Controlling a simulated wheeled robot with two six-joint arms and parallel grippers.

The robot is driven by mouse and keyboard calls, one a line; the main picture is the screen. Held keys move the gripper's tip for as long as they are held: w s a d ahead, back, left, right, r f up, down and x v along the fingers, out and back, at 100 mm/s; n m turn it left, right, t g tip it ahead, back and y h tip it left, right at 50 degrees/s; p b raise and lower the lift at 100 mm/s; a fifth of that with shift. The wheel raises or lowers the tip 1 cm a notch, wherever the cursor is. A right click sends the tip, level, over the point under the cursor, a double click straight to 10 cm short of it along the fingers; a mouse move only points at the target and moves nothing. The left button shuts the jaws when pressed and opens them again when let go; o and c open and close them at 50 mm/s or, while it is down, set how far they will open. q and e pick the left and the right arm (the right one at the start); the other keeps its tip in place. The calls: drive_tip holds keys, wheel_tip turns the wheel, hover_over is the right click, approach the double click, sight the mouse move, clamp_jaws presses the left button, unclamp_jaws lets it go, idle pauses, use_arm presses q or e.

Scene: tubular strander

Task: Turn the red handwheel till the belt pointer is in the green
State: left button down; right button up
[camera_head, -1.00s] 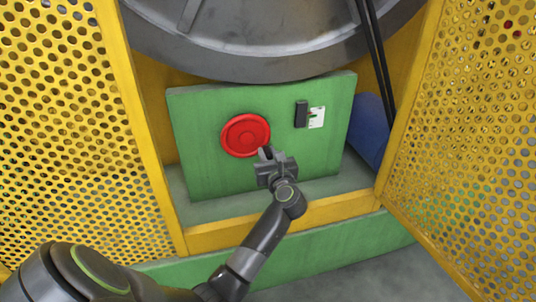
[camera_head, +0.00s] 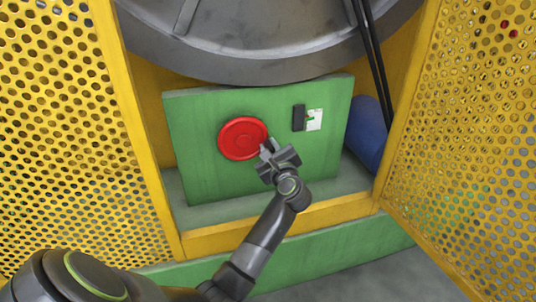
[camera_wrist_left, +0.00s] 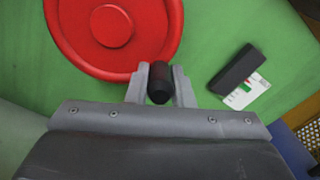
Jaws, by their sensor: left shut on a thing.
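The red handwheel (camera_head: 242,138) is a round dished disc on the front of a green panel. It also fills the upper left of the left wrist view (camera_wrist_left: 112,26). My left gripper (camera_head: 268,147) is at the wheel's lower right edge. In the left wrist view its fingers (camera_wrist_left: 160,84) are shut on the black handle knob (camera_wrist_left: 159,86) at the wheel's rim. The belt gauge (camera_head: 314,119) is a white card with a green band beside a dark block (camera_head: 298,117), right of the wheel. The pointer is too small to read for certain. My right gripper is not in view.
Yellow perforated guards (camera_head: 70,140) stand on the left and right (camera_head: 465,130). A large grey drum (camera_head: 270,45) hangs above the panel, with black belts (camera_head: 371,55) at its right. A blue cylinder (camera_head: 367,130) lies right of the panel. A yellow sill (camera_head: 280,226) runs below.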

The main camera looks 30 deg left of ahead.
sight(263, 128)
use_arm(q)
wheel_tip(263, 128, up, 2)
drive_tip(key=n, duration=0.3)
drive_tip(key=shift+r+n+b, duration=0.1)
drive_tip(key=shift+n+b, duration=0.2)
drive_tip(key=shift+n, duration=0.1)
drive_tip(key=shift+s+a+r+n+b, duration=0.2)
drive_tip(key=shift+r+n, duration=0.4)
drive_tip(key=shift+n, duration=0.55)
drive_tip(key=shift+s+a+r+n+b, duration=0.15)
drive_tip(key=shift+r+n, duration=0.45)
drive_tip(key=shift+n, duration=0.55)
drive_tip(key=c, duration=1.3)
unclamp_jaws()
drive_tip(key=shift+o, duration=0.2)
